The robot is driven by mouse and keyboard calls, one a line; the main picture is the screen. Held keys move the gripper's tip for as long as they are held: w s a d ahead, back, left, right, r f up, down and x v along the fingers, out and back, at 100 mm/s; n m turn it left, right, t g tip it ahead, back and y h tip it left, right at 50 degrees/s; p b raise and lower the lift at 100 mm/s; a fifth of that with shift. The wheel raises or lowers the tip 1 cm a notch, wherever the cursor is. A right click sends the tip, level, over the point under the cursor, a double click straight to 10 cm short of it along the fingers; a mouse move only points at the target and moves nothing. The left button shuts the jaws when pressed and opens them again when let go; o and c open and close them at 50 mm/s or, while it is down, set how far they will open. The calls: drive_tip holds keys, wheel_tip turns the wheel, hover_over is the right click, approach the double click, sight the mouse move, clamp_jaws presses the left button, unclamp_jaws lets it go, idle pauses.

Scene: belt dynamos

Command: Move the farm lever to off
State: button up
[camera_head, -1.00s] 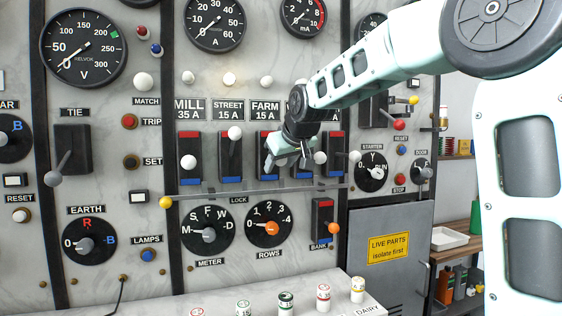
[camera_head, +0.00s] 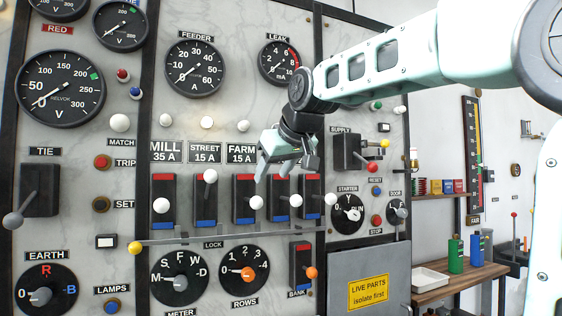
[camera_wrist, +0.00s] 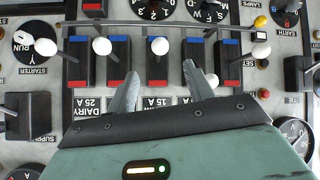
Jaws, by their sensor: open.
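The farm lever is a black switch with a white knob (camera_head: 256,202) under the FARM 15 A label (camera_head: 241,152). Its plate is red at the top and blue at the bottom, and the knob sits low, level with the mill knob (camera_head: 161,206). The street knob (camera_head: 210,176) is up. My gripper (camera_head: 285,172) is open and empty, in front of the panel, above and right of the farm knob in the head view. In the upside-down wrist view the farm knob (camera_wrist: 160,46) shows beyond and between my fingertips (camera_wrist: 160,68), apart from both.
Two more white-knobbed levers (camera_head: 296,201) stand close right of farm. A horizontal lock rail (camera_head: 210,238) runs below the row, with a yellow knob (camera_head: 135,248) at its left end. The supply switch (camera_head: 346,152) juts out at right. The shelf area is farther right.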

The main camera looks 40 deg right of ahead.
drive_tip(key=shift+v, duration=2.1)
drive_tip(key=s+a+f+n+g+y, duration=0.2)
drive_tip(key=s+a+f+g, duration=0.1)
drive_tip(key=a+f, duration=0.8)
drive_tip(key=s+a+f+n+g+y, duration=0.2)
drive_tip(key=s+a+f, duration=0.1)
drive_tip(key=a+f, duration=0.85)
drive_tip(key=s+a+f+n+g, duration=0.1)
drive_tip(key=s+f+g, duration=0.1)
drive_tip(key=s+f, duration=0.6)
drive_tip(key=s+a+f+n+g+h+p, duration=0.1)
drive_tip(key=s+a+f+n+g, duration=0.1)
drive_tip(key=s+f, duration=0.6)
drive_tip(key=shift+s+g, duration=0.4)
drive_tip(key=shift+s, duration=0.45)
drive_tip(key=shift+f, duration=0.1)
